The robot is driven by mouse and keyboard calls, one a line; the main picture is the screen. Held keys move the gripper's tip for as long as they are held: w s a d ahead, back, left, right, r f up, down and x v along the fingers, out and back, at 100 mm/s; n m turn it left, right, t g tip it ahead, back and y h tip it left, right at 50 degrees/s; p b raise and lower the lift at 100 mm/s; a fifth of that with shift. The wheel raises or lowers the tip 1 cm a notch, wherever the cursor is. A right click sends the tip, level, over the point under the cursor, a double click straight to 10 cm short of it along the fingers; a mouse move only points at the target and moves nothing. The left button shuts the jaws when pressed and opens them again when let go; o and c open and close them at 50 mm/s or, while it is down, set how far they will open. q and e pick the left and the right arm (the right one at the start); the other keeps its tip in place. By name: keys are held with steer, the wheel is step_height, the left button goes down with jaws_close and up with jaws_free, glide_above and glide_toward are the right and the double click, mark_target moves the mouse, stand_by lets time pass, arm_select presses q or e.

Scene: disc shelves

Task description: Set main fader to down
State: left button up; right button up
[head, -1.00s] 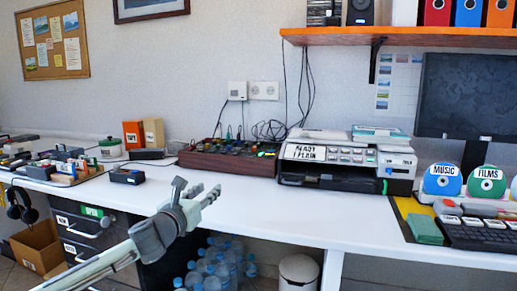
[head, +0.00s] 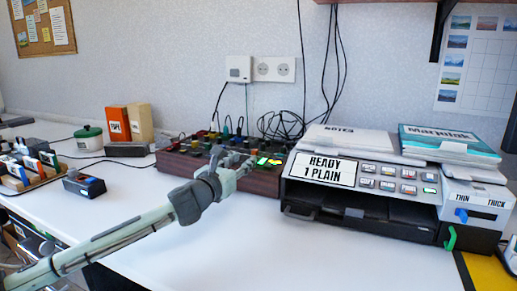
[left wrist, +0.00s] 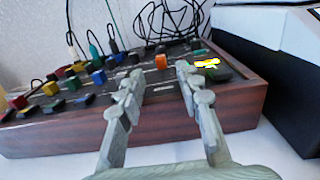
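The mixer (head: 180,164) with wooden sides and coloured knobs stands against the wall; it fills the left wrist view (left wrist: 55,136). An orange cap (left wrist: 160,61) shows on its panel, seen between my fingers; it may be the main fader, but I cannot read a label. My left gripper (head: 236,158) is over the mixer's front right part. In the left wrist view my left gripper (left wrist: 157,80) is open, with its fingers apart and nothing clearly held. I cannot tell whether the fingertips touch the panel. My right gripper is not in view.
A printer-like machine (head: 323,171) stands close on the mixer's right. Cables (head: 290,124) rise behind the mixer to the wall sockets. A small dark box (head: 84,186) and a rack of coloured items (head: 40,170) are at left. The white desk in front is clear.

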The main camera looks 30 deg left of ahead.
mark_target(253, 151)
arm_select(q)
steer(key=w, duration=0.7)
steer(key=shift+w+a, duration=0.2)
jaws_close()
